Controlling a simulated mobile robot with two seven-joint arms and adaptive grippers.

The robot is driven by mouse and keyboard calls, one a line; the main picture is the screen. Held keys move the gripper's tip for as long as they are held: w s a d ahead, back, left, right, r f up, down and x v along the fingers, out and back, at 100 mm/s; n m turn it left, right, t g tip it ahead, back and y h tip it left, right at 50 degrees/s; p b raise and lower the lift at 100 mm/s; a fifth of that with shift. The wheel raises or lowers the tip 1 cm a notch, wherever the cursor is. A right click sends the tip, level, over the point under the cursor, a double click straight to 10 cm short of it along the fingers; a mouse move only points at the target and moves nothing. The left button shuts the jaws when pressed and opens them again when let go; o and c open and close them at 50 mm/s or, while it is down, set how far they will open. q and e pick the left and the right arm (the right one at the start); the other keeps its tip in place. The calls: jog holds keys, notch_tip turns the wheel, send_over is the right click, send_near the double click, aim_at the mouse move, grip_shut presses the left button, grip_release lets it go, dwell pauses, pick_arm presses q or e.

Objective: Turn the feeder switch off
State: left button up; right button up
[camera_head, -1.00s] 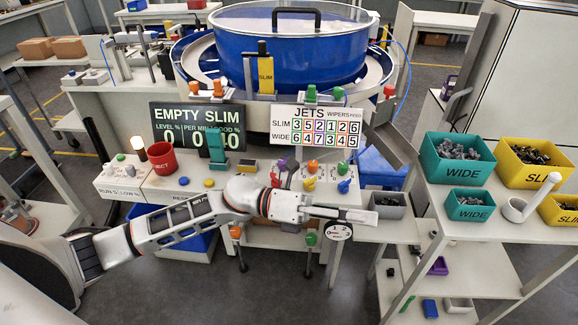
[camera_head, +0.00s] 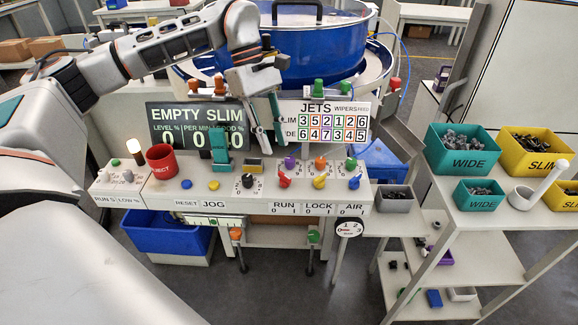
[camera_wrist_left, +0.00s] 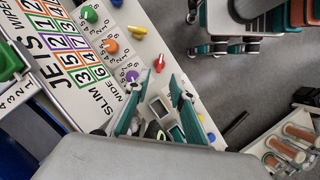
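The control panel (camera_head: 330,196) carries coloured knobs and labels for reset, jog, run, lock and air. No label reading "feeder" is legible, so I cannot tell which control is the feeder switch. Candidates include a black selector knob (camera_head: 247,181) and red (camera_head: 285,181), yellow (camera_head: 319,181) and blue (camera_head: 354,182) knobs. My left gripper (camera_head: 267,132) points down above the panel, in front of the gap between the two display boards. It is open. In the left wrist view its fingers (camera_wrist_left: 155,98) stand apart, with panel parts below between them. My right gripper is not in view.
The Empty Slim board (camera_head: 190,114) and Jets board (camera_head: 345,108) stand behind the panel. A red cup (camera_head: 161,160) sits at left. The blue bowl (camera_head: 325,60) rises behind. Wide and Slim bins (camera_head: 463,163) stand on the right shelf.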

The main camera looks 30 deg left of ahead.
aim_at(284, 174)
pick_arm(q)
jog(key=b+x, duration=0.1)
jog(key=x, duration=0.6)
jog(key=shift+d+f, duration=0.15)
jog(key=shift+f, duration=0.15)
grip_shut()
